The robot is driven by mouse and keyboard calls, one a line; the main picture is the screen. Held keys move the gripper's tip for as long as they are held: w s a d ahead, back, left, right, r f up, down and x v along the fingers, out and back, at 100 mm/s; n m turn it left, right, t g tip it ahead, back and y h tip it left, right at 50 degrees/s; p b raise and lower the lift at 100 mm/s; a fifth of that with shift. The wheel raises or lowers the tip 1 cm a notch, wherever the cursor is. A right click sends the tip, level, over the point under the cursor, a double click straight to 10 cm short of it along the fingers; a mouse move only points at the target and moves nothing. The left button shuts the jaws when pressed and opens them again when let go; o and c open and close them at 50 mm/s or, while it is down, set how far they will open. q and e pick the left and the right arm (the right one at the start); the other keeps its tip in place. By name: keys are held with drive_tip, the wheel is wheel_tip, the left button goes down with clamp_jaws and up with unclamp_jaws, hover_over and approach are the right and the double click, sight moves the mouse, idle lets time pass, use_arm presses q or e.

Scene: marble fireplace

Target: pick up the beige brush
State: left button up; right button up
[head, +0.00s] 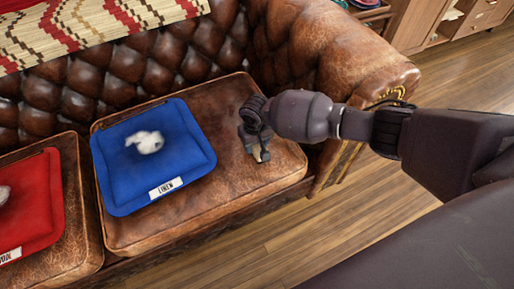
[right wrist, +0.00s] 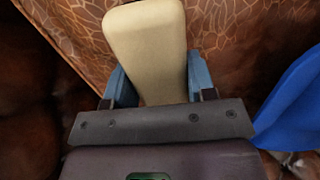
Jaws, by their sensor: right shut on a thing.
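The beige brush (right wrist: 148,50) shows in the right wrist view as a smooth, rounded beige block between two blue fingers. My right gripper (right wrist: 155,88) is shut on it. In the head view the right gripper (head: 258,152) is over the right part of the brown leather sofa cushion (head: 225,200), and only a small beige bit of the brush (head: 263,155) shows there. I cannot tell whether the brush still touches the cushion. My left gripper is not in view.
A blue mat (head: 115,165) labelled LINEN, with a white crumpled thing (head: 146,142) on it, lies left of the gripper. A red mat (head: 35,215) lies farther left. The tufted backrest (head: 130,70) and armrest (head: 345,60) rise behind. Wooden floor (head: 380,230) is in front.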

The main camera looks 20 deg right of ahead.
use_arm(q)
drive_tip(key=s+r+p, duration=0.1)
drive_tip(key=p, duration=0.1)
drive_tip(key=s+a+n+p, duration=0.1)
drive_tip(key=p, duration=0.2)
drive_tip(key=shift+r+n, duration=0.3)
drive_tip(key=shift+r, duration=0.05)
use_arm(e)
wheel_tip(320, 180, up, 17)
drive_tip(key=shift+f, duration=0.2)
